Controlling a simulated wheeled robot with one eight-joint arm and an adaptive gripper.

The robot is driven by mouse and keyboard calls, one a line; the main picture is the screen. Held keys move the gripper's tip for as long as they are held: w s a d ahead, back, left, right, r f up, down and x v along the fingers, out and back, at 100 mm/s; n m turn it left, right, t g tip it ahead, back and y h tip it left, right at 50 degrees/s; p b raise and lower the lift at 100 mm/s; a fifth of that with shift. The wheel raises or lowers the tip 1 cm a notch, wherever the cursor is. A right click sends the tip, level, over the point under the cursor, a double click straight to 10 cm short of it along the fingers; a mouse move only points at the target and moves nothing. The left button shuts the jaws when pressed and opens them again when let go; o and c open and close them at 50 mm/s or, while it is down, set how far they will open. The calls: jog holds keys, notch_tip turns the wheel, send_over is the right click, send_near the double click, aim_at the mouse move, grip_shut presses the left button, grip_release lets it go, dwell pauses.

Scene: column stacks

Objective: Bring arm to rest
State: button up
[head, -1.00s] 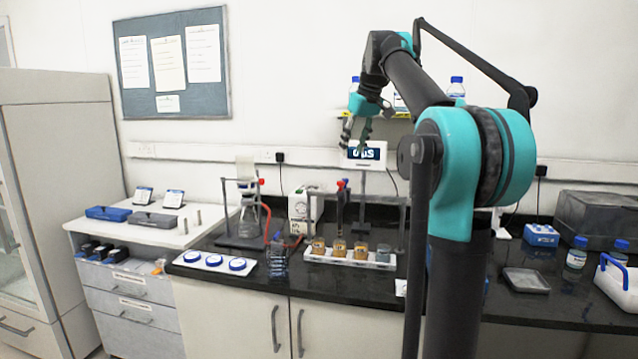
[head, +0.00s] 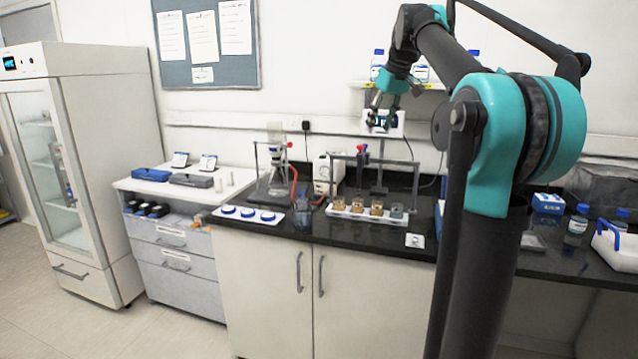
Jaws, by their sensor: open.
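My gripper (head: 379,122) hangs at the end of my raised, folded arm, high above the black bench. Its fingers point down and are apart, with nothing seen between them. Behind it in the picture is a white device with a dark display (head: 397,121). My arm's thick teal and black links fill the right half of the view and hide part of the bench and wall.
The black bench (head: 330,233) carries a white tray of several small jars (head: 338,207), a stand with a flask (head: 273,165), and a white pad with blue discs (head: 226,209). A glass-door cabinet (head: 107,150) stands left. Open floor (head: 90,325) shows at lower left.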

jog(key=s+f+m, duration=0.1)
jog(key=s+f, duration=0.2)
jog(key=f, duration=0.5)
jog(key=s+f+m+h, duration=0.1)
jog(key=s+f, duration=0.3)
jog(key=f, duration=0.4)
jog(key=s+f+m, duration=0.1)
jog(key=s+f, duration=0.2)
jog(key=f, duration=0.5)
jog(key=s+d+f+m+h, duration=0.1)
jog(key=s+f+m, duration=0.1)
jog(key=s+f, duration=2)
jog(key=shift+s+d+f, duration=0.15)
jog(key=shift+d+f, duration=0.15)
jog(key=shift+f, duration=0.3)
